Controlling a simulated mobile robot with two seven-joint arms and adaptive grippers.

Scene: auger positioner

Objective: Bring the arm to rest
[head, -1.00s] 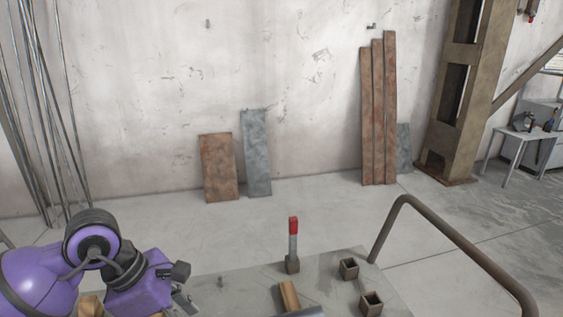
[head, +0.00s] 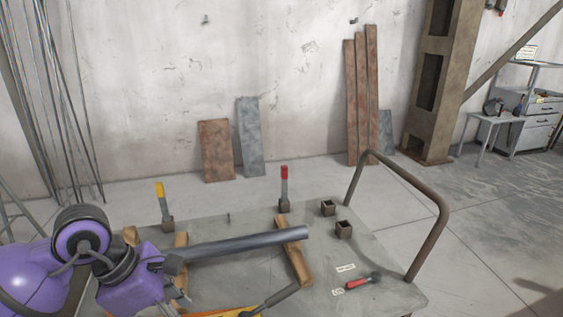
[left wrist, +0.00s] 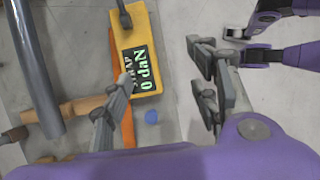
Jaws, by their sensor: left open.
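My left gripper (head: 176,272) is at the lower left of the head view, beside the near end of a dark grey tube (head: 240,243). The tube lies across wooden blocks on the workbench. In the left wrist view my left gripper (left wrist: 165,75) has its fingers spread, with nothing between them. The tube (left wrist: 38,75) shows there at the left, apart from the fingers. A yellow device with a lit display (left wrist: 137,50) lies beyond the left finger, which overlaps its edge. In the head view only the yellow device's top edge (head: 235,312) shows.
The workbench (head: 385,262) carries a yellow-handled tool (head: 161,200) and a red-handled tool (head: 284,185) upright in holders, two open square sockets (head: 344,229) and a red-handled tool lying flat (head: 358,283). A bent pipe rail (head: 425,195) rises at its right end.

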